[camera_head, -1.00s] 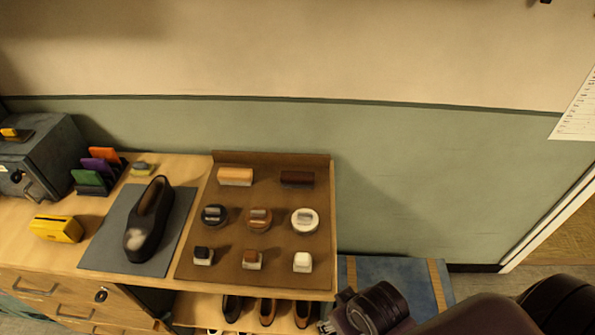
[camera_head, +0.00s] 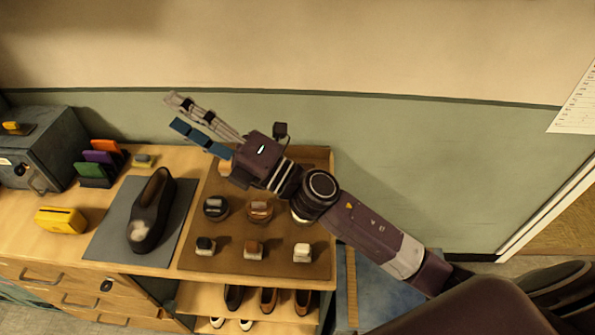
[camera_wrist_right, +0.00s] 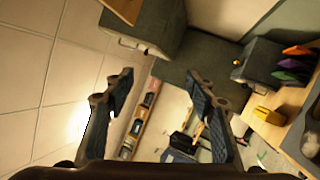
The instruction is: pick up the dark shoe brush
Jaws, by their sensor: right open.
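The dark shoe brush is hidden now in the head view. My right arm covers its spot at the back right of the brown board (camera_head: 228,232). The light brush (camera_head: 224,168) at the back left of the board is mostly covered by my right gripper (camera_head: 175,111). That gripper is open and empty, raised over the bench and pointing to the upper left, beyond the brushes. The right wrist view shows its two fingers (camera_wrist_right: 160,82) spread with nothing held between them. My left gripper is not in view.
Round tins (camera_head: 215,207) and small square-based pieces (camera_head: 205,246) fill the board. A dark shoe (camera_head: 150,212) stands on a grey mat (camera_head: 112,231) to the left. The wall rises behind the bench.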

